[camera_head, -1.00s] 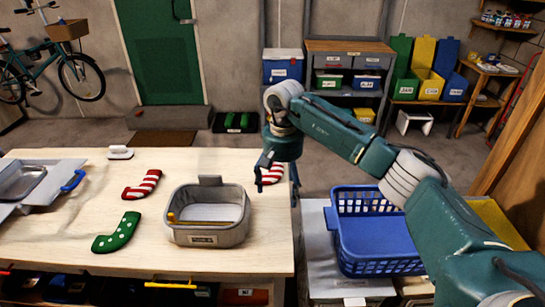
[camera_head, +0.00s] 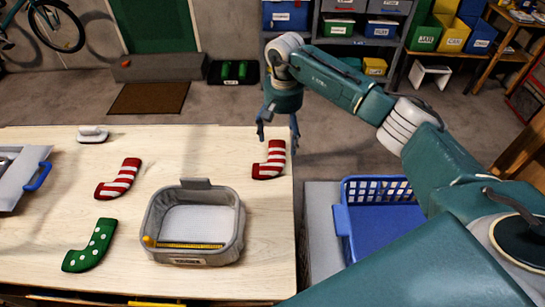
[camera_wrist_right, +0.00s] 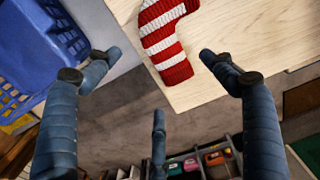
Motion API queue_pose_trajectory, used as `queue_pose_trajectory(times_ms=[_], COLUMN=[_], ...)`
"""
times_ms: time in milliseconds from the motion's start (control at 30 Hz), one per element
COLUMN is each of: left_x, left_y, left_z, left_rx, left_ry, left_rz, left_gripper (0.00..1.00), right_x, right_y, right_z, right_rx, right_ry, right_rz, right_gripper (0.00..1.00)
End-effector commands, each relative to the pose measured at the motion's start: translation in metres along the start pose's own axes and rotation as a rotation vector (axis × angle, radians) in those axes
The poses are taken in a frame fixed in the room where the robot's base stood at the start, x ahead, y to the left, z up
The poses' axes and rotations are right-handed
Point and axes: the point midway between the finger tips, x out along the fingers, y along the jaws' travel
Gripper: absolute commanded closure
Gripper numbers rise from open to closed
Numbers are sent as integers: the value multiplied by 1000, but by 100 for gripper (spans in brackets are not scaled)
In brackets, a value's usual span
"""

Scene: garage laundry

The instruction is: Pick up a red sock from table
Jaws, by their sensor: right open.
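A red and white striped sock (camera_head: 270,160) lies on the wooden table (camera_head: 265,225) near its right edge. My right gripper (camera_head: 278,132) is open and empty, above and just beyond this sock in the head view. In the right wrist view the sock (camera_wrist_right: 167,38) lies ahead, between and beyond the spread fingers (camera_wrist_right: 160,65), with its end close to the table edge. A second red and white striped sock (camera_head: 119,178) lies farther left on the table. My left gripper is not in view.
A grey bin (camera_head: 237,235) with a yellow rod stands mid-table. A green dotted sock (camera_head: 90,246) lies left of it. A white-handled item (camera_head: 92,134) and a grey tray (camera_head: 15,185) sit at left. A blue basket (camera_head: 345,222) stands right of the table.

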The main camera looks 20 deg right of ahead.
Motion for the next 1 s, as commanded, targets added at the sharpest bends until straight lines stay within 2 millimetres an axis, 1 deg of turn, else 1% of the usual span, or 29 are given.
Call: queue_pose_trajectory(times_ms=[133, 233, 367, 433, 567, 767, 800, 867, 900, 967, 1000], left_x=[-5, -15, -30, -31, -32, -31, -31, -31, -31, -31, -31], left_y=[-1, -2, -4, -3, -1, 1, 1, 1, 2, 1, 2], left_z=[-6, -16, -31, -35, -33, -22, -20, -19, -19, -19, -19], left_rx=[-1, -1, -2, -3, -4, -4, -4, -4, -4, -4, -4], left_ry=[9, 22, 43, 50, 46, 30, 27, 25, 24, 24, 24], left_rz=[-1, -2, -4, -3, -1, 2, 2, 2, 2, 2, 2], left_gripper=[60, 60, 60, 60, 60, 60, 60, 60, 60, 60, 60], right_x=[10, 19, 38, 50, 59, 61, 61, 61, 61, 61, 61], right_y=[0, -2, -3, -3, -3, -3, -3, -3, -3, -3, -3], right_z=[1, 4, 9, 7, 6, 6, 6, 6, 6, 6, 6], right_rx=[0, 0, -1, 2, 0, 0, 0, 0, 0, 0, 0], right_ry=[0, -4, -6, -2, 0, 2, 2, 2, 2, 2, 2], right_rz=[0, 0, 1, 0, -2, -1, -1, -1, -1, -1, -1], right_gripper=[18, 18, 18, 18, 18, 18, 22, 34, 42, 54, 62])
